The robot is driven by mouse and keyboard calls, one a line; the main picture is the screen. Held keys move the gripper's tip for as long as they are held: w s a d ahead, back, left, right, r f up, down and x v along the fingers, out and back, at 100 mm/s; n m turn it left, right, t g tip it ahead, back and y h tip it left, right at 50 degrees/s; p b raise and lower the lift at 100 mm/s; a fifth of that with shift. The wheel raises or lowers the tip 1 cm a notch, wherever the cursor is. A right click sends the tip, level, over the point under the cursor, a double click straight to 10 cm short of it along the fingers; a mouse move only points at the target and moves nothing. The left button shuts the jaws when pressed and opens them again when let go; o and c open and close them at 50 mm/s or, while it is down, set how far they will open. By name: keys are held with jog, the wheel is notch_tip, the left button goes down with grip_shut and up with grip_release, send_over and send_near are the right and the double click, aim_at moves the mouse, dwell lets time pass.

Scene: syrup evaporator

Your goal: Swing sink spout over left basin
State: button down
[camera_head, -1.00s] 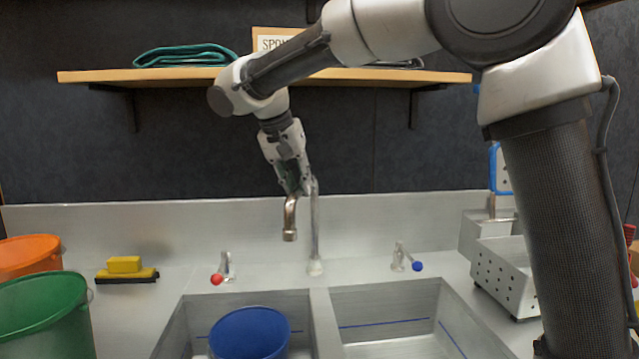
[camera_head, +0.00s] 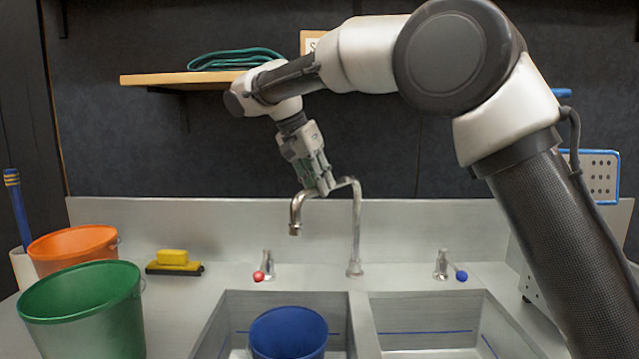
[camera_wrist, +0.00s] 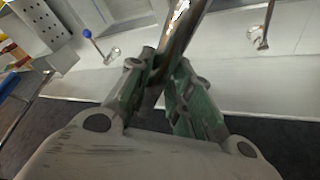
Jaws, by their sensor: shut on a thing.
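The metal sink spout (camera_head: 297,212) rises from the faucet base (camera_head: 354,268) behind the divider between the basins. It points left, and its outlet hangs near the back of the left basin (camera_head: 228,305). My gripper (camera_head: 324,188) is shut on the upper part of the spout. In the wrist view my green-padded gripper (camera_wrist: 162,88) closes around the shiny spout tube (camera_wrist: 180,38). A blue bucket (camera_head: 288,335) stands in the left basin. The right basin (camera_head: 420,310) looks empty.
A red-knobbed tap (camera_head: 264,268) and a blue-knobbed tap (camera_head: 446,266) flank the spout. A green bucket (camera_head: 85,312), an orange bucket (camera_head: 72,246) and a yellow sponge on a brush (camera_head: 174,260) stand left. A shelf (camera_head: 165,80) hangs above. A perforated panel (camera_head: 600,175) is right.

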jog(key=c, duration=1.3)
grip_release()
jog(key=v, duration=1.2)
jog(key=shift+d, duration=0.1)
